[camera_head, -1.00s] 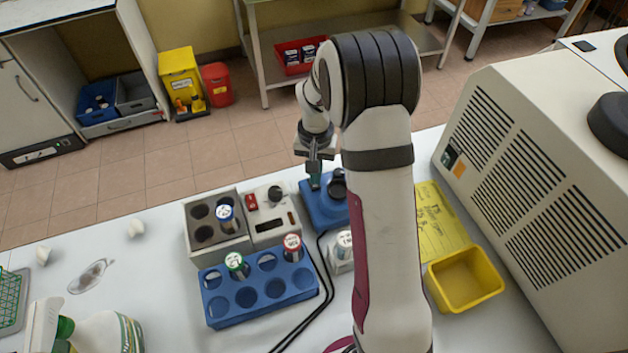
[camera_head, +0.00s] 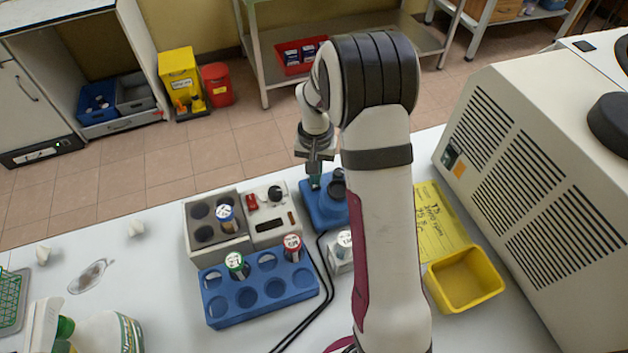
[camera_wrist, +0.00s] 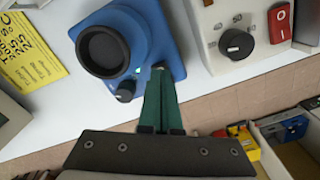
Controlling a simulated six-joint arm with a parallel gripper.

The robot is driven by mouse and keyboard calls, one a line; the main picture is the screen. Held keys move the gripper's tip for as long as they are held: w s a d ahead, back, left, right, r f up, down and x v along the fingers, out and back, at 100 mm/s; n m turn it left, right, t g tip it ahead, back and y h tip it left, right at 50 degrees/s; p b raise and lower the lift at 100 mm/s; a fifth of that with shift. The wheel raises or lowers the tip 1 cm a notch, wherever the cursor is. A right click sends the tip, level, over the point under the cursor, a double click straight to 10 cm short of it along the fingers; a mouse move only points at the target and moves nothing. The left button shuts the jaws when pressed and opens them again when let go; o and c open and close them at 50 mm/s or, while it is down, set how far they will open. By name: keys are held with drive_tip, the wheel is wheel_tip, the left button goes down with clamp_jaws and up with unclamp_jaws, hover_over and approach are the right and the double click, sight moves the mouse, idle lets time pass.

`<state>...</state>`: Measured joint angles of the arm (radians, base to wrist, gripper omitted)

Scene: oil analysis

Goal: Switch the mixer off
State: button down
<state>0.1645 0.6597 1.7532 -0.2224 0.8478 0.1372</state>
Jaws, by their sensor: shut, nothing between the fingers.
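The mixer (camera_head: 317,208) is a blue box with a round black cup on top, on the bench beside my arm, which hides part of it. In the wrist view the mixer (camera_wrist: 172,58) shows its dark cup (camera_wrist: 103,50), a small black knob (camera_wrist: 125,91) and a small lit green light (camera_wrist: 137,71) by the cup. My gripper (camera_head: 315,186) points down at the mixer's far side. In the wrist view my gripper (camera_wrist: 158,70) is shut and empty, its green fingertips over the mixer's edge, right of the knob. I cannot tell whether they touch the mixer.
A pale heating block (camera_head: 268,228) with a black knob and red switch stands left of the mixer. A blue vial rack (camera_head: 222,316), black cables (camera_head: 322,292), a yellow tray (camera_head: 466,279), a yellow note (camera_head: 437,222) and a large vented machine (camera_head: 500,95) surround the area.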

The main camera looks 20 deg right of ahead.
drive_tip(key=shift+f, duration=0.7)
idle(0.3)
drive_tip(key=shift+r, duration=3.5)
drive_tip(key=s+a+r+y, duration=0.1)
drive_tip(key=s+a+r, duration=0.2)
drive_tip(key=s+r, duration=0.35)
drive_tip(key=s+a+r, duration=0.3)
drive_tip(key=s+a, duration=0.1)
drive_tip(key=s, duration=0.5)
drive_tip(key=s+a, duration=0.3)
drive_tip(key=s, duration=0.9)
drive_tip(key=shift+s+a+y, duration=0.15)
drive_tip(key=shift+s+y, duration=0.25)
drive_tip(key=shift+r, duration=0.1)
